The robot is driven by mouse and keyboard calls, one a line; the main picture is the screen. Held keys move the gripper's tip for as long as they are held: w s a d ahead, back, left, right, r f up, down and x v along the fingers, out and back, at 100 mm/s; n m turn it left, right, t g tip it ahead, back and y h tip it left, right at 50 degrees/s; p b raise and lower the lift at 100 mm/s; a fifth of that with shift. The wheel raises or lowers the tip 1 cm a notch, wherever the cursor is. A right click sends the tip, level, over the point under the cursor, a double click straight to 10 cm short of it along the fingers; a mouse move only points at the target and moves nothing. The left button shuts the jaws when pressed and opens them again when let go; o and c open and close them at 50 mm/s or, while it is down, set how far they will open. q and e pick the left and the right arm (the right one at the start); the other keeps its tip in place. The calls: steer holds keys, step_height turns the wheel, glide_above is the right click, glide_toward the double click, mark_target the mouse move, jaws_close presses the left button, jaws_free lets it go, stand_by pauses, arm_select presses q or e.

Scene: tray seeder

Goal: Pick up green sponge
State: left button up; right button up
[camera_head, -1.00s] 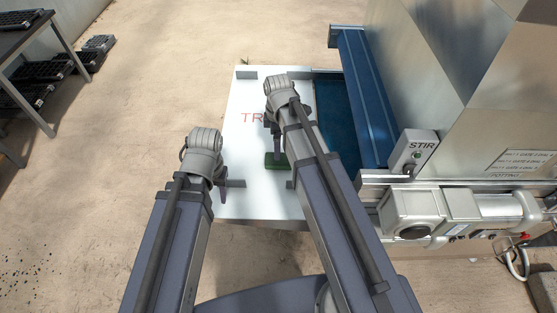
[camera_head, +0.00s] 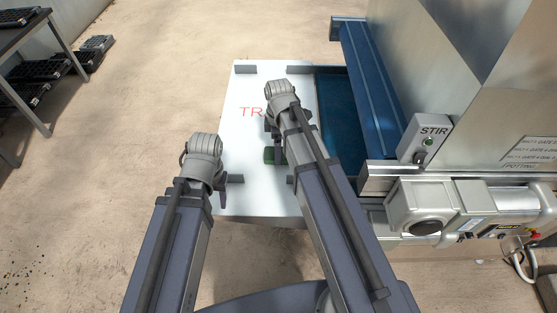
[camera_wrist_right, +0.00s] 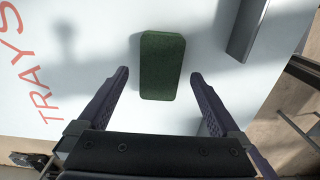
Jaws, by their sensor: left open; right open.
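The green sponge (camera_head: 268,155) lies on the white surface marked TRAYS, partly hidden by my right gripper in the head view. In the right wrist view the whole sponge (camera_wrist_right: 162,62) shows as a dark green rounded block. My right gripper (camera_wrist_right: 159,76) is open, with a fingertip on either side of the sponge's lower part in that picture and a gap on both sides. Its height above the sponge is hard to tell. My left gripper (camera_head: 222,190) is open and empty near the left edge of the white surface.
The white table (camera_head: 242,95) has grey raised strips, one (camera_wrist_right: 247,28) close to the sponge. A blue trough (camera_head: 335,110) and a metal machine with a STIR box (camera_head: 425,140) stand to the right. A dark table (camera_head: 20,40) and black trays (camera_head: 85,55) are at far left.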

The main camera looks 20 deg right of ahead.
arm_select(q)
step_height(320, 180, down, 2)
steer(key=shift+f+b, duration=0.1)
steer(key=shift+b, duration=0.4)
arm_select(e)
step_height(320, 180, down, 2)
steer(key=shift+r, duration=0.1)
steer(key=c, duration=1.3)
steer(key=shift+c, duration=0.2)
arm_select(q)
steer(key=shift+r, duration=0.2)
step_height(320, 180, up, 10)
steer(key=p, duration=1)
arm_select(e)
step_height(320, 180, up, 10)
